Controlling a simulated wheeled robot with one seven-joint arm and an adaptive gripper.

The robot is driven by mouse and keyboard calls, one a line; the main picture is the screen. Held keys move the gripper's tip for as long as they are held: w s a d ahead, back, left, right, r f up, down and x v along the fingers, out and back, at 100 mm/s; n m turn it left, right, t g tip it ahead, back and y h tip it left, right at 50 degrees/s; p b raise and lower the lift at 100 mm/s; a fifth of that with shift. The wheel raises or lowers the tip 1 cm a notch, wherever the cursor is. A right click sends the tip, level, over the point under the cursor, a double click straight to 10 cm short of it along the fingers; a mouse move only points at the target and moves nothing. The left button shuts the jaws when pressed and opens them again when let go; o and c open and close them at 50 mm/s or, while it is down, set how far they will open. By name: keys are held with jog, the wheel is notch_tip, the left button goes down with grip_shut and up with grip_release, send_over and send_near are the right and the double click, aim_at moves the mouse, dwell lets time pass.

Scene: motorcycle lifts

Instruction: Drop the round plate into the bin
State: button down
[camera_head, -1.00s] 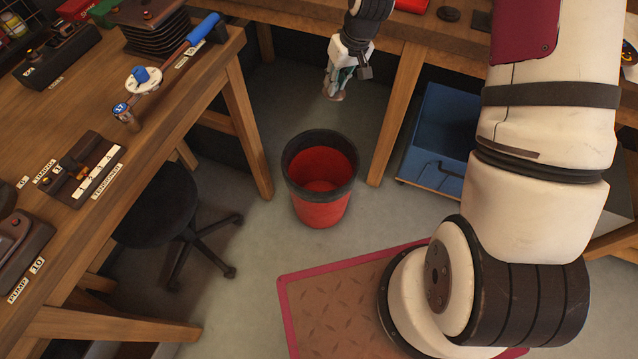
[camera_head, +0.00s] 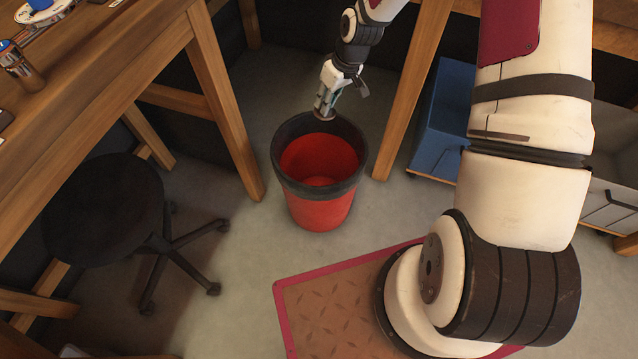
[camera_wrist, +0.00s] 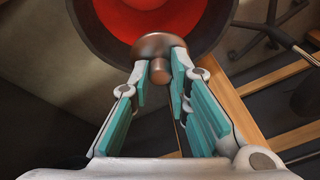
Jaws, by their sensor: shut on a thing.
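The round plate (camera_wrist: 155,45) is a small brownish metal disc with a short stem. My gripper (camera_wrist: 165,72) is shut on its stem at the fingertips in the wrist view. In the head view the plate (camera_head: 322,117) shows small below my gripper (camera_head: 324,108), near the back rim of the bin. The bin (camera_head: 322,205) is a red bucket with a black rim, upright on the floor, and its red inside looks empty. In the wrist view the bin (camera_wrist: 213,42) lies just beyond the plate. The exact height of the plate over the rim is hard to tell.
A wooden workbench (camera_head: 110,75) with legs stands at left, and another bench leg (camera_head: 412,90) is right of the bin. A black swivel stool (camera_head: 105,205) is at left. A blue box (camera_head: 445,120) stands at right. A red-edged mat (camera_head: 330,310) lies in front.

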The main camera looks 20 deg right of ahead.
jog(key=b+x, duration=0.1)
jog(key=x, duration=0.1)
jog(key=b+x, duration=0.1)
jog(key=shift+d+f, duration=0.35)
jog(key=shift+f, duration=0.1)
jog(key=shift+f+b, duration=2.2)
jog(key=shift+f, duration=0.75)
jog(key=c, duration=1.4)
grip_release()
jog(key=shift+r, duration=0.1)
jog(key=v, duration=1.2)
